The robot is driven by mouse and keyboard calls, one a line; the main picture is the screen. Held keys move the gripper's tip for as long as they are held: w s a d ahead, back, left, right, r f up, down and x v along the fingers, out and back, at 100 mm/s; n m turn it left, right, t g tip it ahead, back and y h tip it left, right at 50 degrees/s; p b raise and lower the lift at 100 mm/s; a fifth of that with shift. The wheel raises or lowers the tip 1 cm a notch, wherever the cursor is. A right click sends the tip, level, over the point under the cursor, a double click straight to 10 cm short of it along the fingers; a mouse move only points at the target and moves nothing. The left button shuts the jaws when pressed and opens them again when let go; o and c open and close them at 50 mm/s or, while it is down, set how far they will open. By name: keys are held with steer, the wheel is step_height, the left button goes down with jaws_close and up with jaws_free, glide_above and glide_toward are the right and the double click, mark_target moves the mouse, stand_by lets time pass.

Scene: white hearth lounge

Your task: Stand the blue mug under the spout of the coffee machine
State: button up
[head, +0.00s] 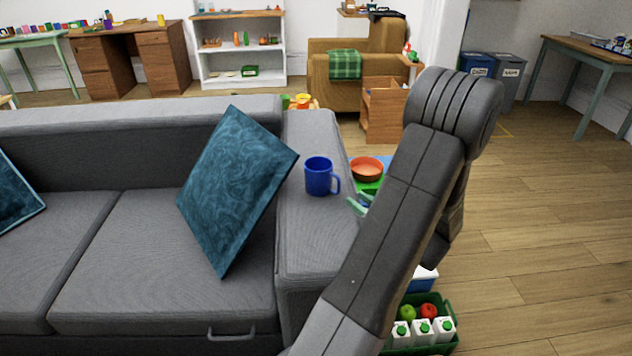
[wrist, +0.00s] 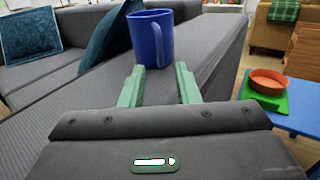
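The blue mug (head: 318,177) stands upright on the right arm of the grey sofa (head: 318,240), with its handle to the right. It also shows in the wrist view (wrist: 152,40), just beyond the fingertips. My gripper (wrist: 160,72) is open, its two green fingers apart and empty, pointing at the mug from the near side. In the head view my arm hides most of the gripper; only green finger parts (head: 361,202) show to the right of the mug. I see no coffee machine in either view.
A teal cushion (head: 237,190) leans on the sofa close left of the mug. Right of the sofa arm, an orange bowl (head: 367,168) sits on a green item on a blue surface. A green crate (head: 447,338) with cartons is on the floor. Wooden floor (head: 540,240) is clear at right.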

mark_target(338, 193)
steer(key=x, duration=0.3)
steer(key=b+x, duration=0.1)
steer(key=x, duration=0.4)
steer(key=shift+w+a+r, duration=0.2)
steer(key=shift+w+r, duration=0.1)
steer(key=shift+w, duration=0.05)
steer(key=shift+c, duration=0.4)
jaws_close()
